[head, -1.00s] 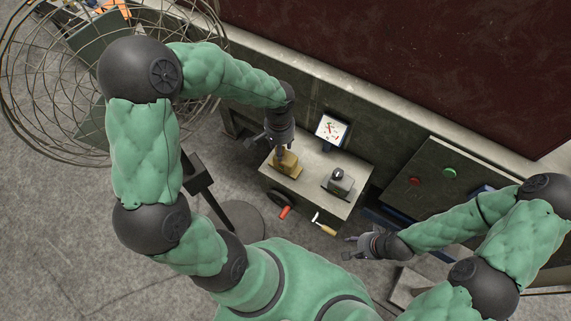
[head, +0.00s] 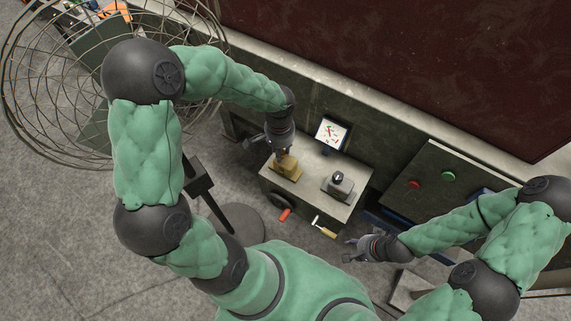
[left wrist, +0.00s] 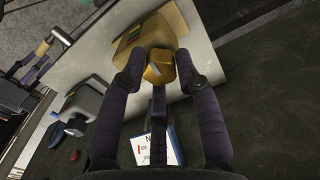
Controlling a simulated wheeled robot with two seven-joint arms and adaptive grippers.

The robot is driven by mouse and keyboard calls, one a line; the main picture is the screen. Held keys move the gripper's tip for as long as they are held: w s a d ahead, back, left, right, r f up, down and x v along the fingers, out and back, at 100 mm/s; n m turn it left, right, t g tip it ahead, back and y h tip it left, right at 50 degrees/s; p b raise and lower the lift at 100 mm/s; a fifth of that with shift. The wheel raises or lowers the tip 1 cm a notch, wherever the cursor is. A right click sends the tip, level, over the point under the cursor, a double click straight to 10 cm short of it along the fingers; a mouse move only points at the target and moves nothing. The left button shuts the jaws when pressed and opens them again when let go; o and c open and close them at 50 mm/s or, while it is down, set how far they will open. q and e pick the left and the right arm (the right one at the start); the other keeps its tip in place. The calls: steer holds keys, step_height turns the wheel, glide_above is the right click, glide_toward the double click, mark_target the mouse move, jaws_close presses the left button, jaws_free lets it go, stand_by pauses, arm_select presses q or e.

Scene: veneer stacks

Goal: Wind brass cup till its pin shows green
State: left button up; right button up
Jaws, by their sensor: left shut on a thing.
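The brass cup (left wrist: 158,68) is between the two fingers of my left gripper (left wrist: 158,72) in the left wrist view, and they are shut on it. The cup sits on a yellow-brown block (left wrist: 150,35), which also shows in the head view (head: 288,171) on a small bench. In the head view my left gripper (head: 282,152) points down at this block and hides the cup. The pin's colour cannot be made out. My right gripper (head: 352,250) is empty, fingers apart, in front of the bench's right side.
The bench top (head: 313,180) also carries a grey block with a dark knob (head: 338,184). A lit screen (head: 332,133) stands behind. A red handle (head: 285,214) and a yellow-handled crank (head: 325,229) stick out in front. A wire fan cage (head: 50,110) is at left.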

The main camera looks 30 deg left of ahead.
arm_select(q)
steer(key=shift+m+p, duration=1.6)
steer(key=shift+m, duration=1.4)
stand_by(0.5)
steer(key=shift+m+p, duration=1.15)
steer(key=shift+m, duration=0.75)
stand_by(0.3)
steer(key=shift+m+p, duration=1.25)
steer(key=shift+m, duration=0.55)
stand_by(0.5)
